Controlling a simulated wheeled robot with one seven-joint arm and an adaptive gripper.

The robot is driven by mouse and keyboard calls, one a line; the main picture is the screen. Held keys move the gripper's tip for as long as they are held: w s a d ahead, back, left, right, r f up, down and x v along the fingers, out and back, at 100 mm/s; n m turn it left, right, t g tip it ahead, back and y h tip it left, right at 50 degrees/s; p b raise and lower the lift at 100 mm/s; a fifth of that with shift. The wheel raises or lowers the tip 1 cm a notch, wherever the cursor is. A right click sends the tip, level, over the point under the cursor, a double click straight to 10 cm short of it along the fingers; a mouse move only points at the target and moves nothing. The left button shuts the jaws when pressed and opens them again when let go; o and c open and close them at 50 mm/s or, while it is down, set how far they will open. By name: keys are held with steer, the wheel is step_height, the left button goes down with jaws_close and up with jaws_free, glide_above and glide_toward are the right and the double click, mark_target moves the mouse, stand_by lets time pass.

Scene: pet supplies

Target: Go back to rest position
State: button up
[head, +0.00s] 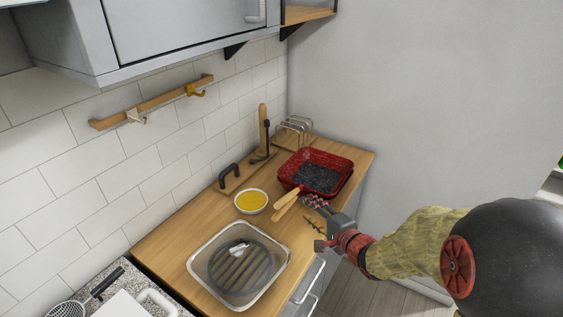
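My gripper (305,210) is above the front right part of the wooden counter, in front of the red tray. Its two dark fingers look spread apart, with nothing clearly seen between them. My arm comes in from the right. A wooden-handled tool (285,207) is just left of the fingertips. Its far end is hard to make out, and I cannot tell whether it touches the tray or the fingers.
The red tray (289,172) holds dark contents. A yellow-filled bowl (251,201), a metal sink (198,262) with a round slatted insert, and a wire rack (295,131) are on the wooden counter (165,240). Cabinets hang above. Open floor (365,295) is at the lower right.

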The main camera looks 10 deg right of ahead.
steer(key=s+d+f+n+g+h, duration=0.45)
steer(key=d+f, duration=0.25)
steer(key=f, duration=0.2)
steer(key=s+d+r+n+g+h, duration=0.15)
steer(key=s+d+n+g, duration=0.3)
steer(key=s, duration=0.45)
steer(key=s+a+r+n+y, duration=0.2)
steer(key=s+a+r+n, duration=0.4)
steer(key=s+a+r, duration=0.9)
step_height(320, 180, up, 2)
steer(key=shift+a+r+n, duration=0.2)
steer(key=shift+n, duration=0.1)
